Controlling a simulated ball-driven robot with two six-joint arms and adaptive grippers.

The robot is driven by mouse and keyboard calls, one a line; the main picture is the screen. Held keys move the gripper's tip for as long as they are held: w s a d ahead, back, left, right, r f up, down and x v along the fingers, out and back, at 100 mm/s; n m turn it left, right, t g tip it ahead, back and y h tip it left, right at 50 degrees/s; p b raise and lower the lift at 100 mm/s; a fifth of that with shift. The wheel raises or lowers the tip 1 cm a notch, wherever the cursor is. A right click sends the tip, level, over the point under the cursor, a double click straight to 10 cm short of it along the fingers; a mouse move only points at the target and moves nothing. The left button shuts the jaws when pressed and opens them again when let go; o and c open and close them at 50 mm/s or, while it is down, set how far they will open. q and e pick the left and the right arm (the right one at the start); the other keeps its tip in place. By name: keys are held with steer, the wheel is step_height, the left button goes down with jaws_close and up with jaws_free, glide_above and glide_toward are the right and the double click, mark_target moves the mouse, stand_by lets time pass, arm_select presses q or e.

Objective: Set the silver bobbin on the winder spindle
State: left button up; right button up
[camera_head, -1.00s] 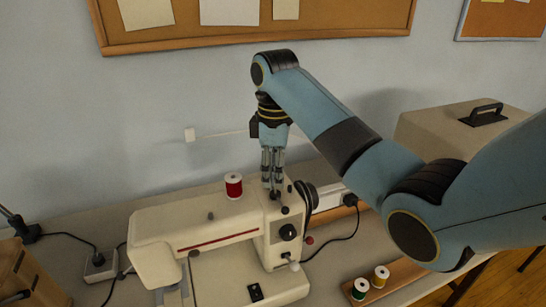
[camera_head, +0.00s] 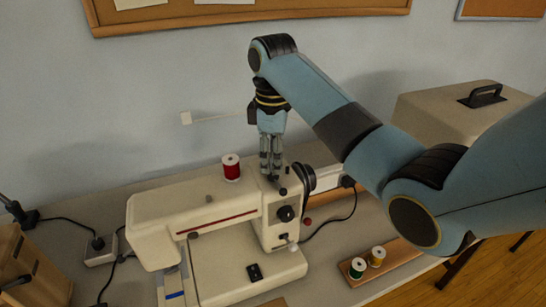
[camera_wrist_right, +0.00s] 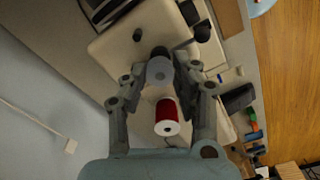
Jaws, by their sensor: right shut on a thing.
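My right gripper (camera_head: 271,170) points straight down over the top right end of the cream sewing machine (camera_head: 185,211). Its fingers are shut on the silver bobbin (camera_wrist_right: 158,70), a grey cylinder between the fingertips in the right wrist view. The bobbin is too small and covered to make out in the head view. A dark part shows just beyond the bobbin in the wrist view. The winder spindle is not clearly seen, and I cannot tell whether the bobbin touches it. My left gripper is not in view.
A red thread spool (camera_head: 231,168) stands on the machine top, left of my fingers. A beige case (camera_head: 450,120) stands behind. A black handwheel (camera_head: 307,179) is close right of the gripper.

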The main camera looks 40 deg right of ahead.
steer(key=shift+f, duration=0.2)
stand_by(0.3)
steer(key=shift+f, duration=0.6)
steer(key=o, duration=0.8)
steer(key=shift+c, duration=0.2)
